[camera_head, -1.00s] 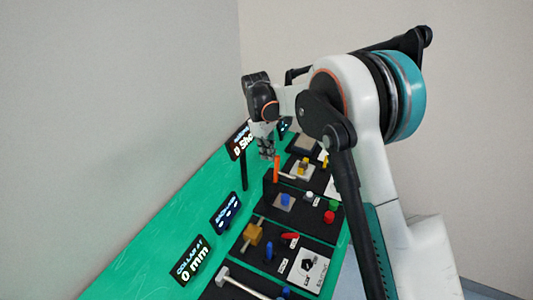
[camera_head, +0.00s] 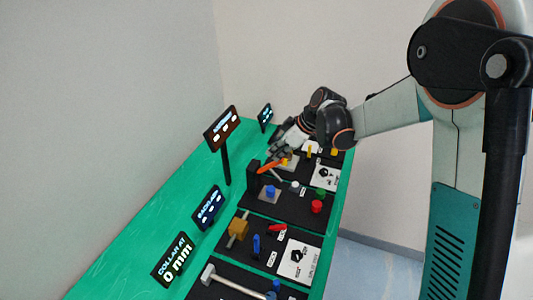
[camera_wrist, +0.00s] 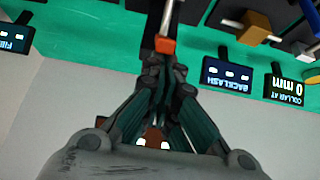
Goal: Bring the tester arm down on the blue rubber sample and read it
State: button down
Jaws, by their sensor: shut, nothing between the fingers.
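The tester arm is an orange bar (camera_head: 270,167) at a black post (camera_head: 253,175); it slopes up to the right, clear above the blue sample. The blue rubber sample (camera_head: 270,191) stands on a grey plate (camera_head: 263,199) in front of it. My gripper (camera_head: 279,152) is shut and empty, its fingertips close to the bar's raised end; I cannot tell if they touch. In the wrist view an orange block (camera_wrist: 165,45), likely part of the bar, shows at the fingertips. The tester's screen (camera_head: 222,128) stands behind left; its reading is too small to tell.
Red (camera_head: 316,207), green (camera_head: 321,193) and white (camera_head: 295,186) pieces stand right of the blue sample. Nearer stations hold a brass block (camera_head: 238,228), blue and red levers, and a rod. Other screens (camera_head: 208,207) line the left.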

jog(key=s+d+f+t+y+b, duration=0.1)
jog(key=s+d+f+y+b, duration=0.1)
jog(key=d+f+y+b, duration=0.2)
jog(key=shift+d+f+t+b, duration=0.3)
jog(key=shift+d+f+b, duration=0.6)
jog(key=shift+f+b, duration=1.2)
jog(key=shift+s+r, duration=0.1)
jog(key=shift+s, duration=0.1)
jog(key=shift+d, duration=0.1)
